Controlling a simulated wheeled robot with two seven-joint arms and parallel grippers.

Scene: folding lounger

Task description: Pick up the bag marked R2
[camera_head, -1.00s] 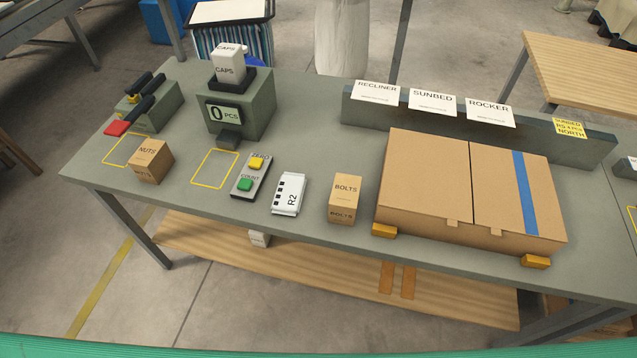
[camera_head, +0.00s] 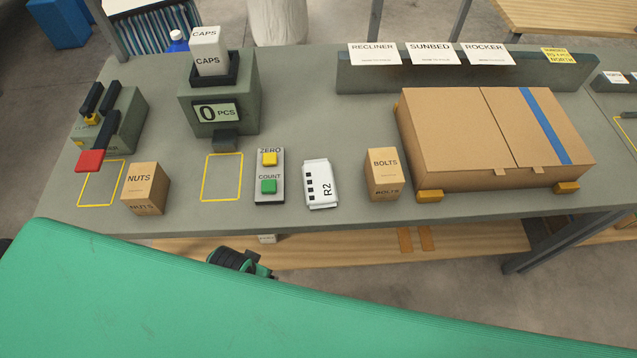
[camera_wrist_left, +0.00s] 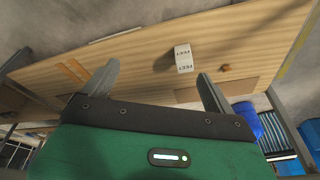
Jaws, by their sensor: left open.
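The white bag marked R2 (camera_head: 321,185) lies on the grey-green bench top near its front edge, with black squares along its left side. It is between the button box (camera_head: 269,176) and the BOLTS carton (camera_head: 383,175), and nothing holds it. My left gripper (camera_wrist_left: 158,70) is open and empty in the left wrist view, its two grey fingers apart over the wooden lower shelf. The bag does not show in that view. In the head view my green arm covers the lower left. My right gripper is not in view.
A NUTS carton (camera_head: 146,188), a counter reading 0 PCS (camera_head: 217,112) and a large brown box (camera_head: 460,145) stand on the bench. A white FEET box (camera_wrist_left: 184,58) sits on the lower shelf (camera_wrist_left: 130,50). Bare bench lies behind the bag.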

